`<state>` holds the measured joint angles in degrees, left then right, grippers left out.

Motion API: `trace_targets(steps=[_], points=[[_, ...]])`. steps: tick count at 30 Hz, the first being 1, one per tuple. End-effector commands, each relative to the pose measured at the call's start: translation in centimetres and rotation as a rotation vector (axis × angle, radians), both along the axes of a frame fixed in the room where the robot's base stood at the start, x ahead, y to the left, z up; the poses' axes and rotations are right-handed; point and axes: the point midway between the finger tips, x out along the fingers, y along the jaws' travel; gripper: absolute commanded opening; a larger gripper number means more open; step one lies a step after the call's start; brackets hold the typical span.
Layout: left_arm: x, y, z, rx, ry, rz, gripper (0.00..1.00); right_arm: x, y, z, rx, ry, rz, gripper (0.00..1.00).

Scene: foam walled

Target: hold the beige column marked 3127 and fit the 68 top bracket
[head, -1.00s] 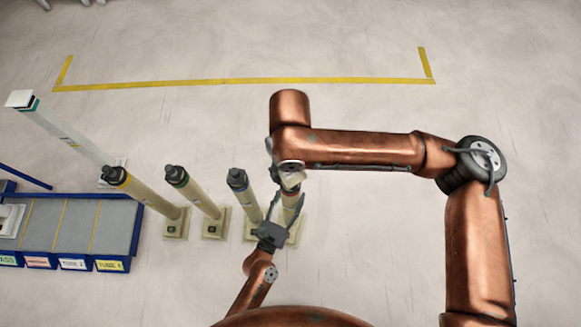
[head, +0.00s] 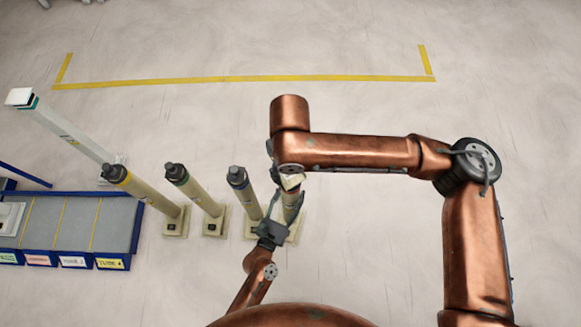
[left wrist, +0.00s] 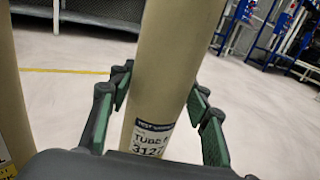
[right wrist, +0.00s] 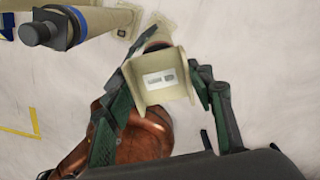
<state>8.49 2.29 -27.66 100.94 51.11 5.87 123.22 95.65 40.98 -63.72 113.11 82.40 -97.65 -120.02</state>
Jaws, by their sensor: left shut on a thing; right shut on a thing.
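The beige column (left wrist: 172,70) marked 3127 stands upright between the fingers of my left gripper (left wrist: 158,95), which is shut on it, with its white label facing the left wrist camera. In the head view the column (head: 291,216) is partly hidden by my arms, and my left gripper (head: 274,228) reaches it from below. My right gripper (right wrist: 165,95) is shut on the beige top bracket (right wrist: 165,93), a channel-shaped piece with a small pale label. The bracket also shows in the head view (head: 291,182), at the column's top. Whether it touches the column cannot be told.
Several similar beige columns with dark caps (head: 238,175) stand on square bases to the left. A taller white column (head: 70,135) is farther left. A blue-edged grey rack (head: 75,225) with labels lies at left. Floor to the right and back is clear, with yellow tape (head: 240,79).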

Motion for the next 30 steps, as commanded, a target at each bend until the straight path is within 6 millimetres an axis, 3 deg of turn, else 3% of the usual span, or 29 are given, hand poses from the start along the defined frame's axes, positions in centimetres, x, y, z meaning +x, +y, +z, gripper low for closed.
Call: trace_targets(steps=[10,11,19,30], points=[[0.02,0.07,-0.01,0.000,0.000,0.001,0.00,-0.02,0.01,-0.86,0.001,0.001,0.000,0.21],[0.02,0.07,-0.01,0.000,0.000,0.001,0.00,0.00,0.02,-0.84,0.001,0.001,0.000,0.50],[0.01,0.07,-0.01,0.000,0.000,0.001,0.00,-0.01,0.01,-0.81,0.000,0.000,0.000,0.69],[0.01,0.07,-0.01,0.000,0.000,0.001,0.00,0.05,0.02,-0.22,0.001,-0.001,0.000,0.69]])
